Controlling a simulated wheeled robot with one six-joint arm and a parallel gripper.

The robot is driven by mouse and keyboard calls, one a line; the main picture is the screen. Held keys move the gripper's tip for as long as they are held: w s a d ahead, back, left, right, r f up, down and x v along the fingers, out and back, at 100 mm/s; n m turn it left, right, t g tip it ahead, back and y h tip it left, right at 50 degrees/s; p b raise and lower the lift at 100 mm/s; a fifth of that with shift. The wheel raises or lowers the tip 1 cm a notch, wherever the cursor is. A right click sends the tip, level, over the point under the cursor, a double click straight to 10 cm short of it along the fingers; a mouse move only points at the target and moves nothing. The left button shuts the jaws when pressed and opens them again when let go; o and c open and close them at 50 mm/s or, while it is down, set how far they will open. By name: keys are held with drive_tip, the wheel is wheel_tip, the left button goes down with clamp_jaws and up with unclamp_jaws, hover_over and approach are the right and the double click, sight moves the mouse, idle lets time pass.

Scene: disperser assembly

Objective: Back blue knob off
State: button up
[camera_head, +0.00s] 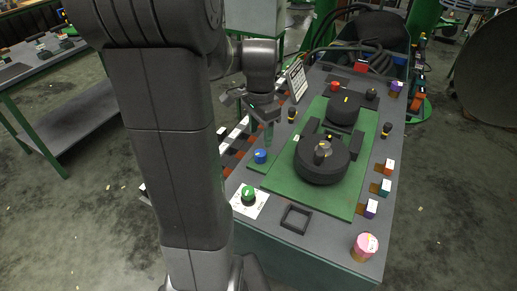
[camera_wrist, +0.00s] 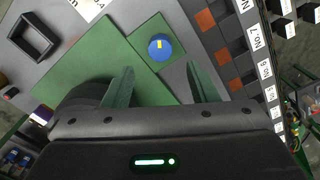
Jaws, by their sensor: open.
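The blue knob (camera_head: 260,156) sits on a small green plate at the left side of the bench, left of the large green board. In the wrist view the blue knob (camera_wrist: 159,52) shows from above, with a yellow mark running roughly up and down in the picture. My gripper (camera_head: 266,121) hangs above the bench, beyond the knob in the head view. In the wrist view my gripper (camera_wrist: 160,72) is open, with its two green fingers apart and nothing between them. The knob lies ahead of the fingertips, roughly centred on the gap, and is not touched.
A green knob (camera_head: 249,195) on a white card and a black square frame (camera_head: 296,219) stand nearer. Black round housings (camera_head: 322,160) rise from the green board (camera_head: 345,205). A tilted panel (camera_head: 297,79) stands close right of my gripper. Labelled checkered slots (camera_wrist: 228,57) line the bench edge.

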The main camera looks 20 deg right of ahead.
sight(260, 152)
wheel_tip(260, 152, down, 8)
drive_tip(key=shift+r, duration=0.15)
drive_tip(key=c, duration=1)
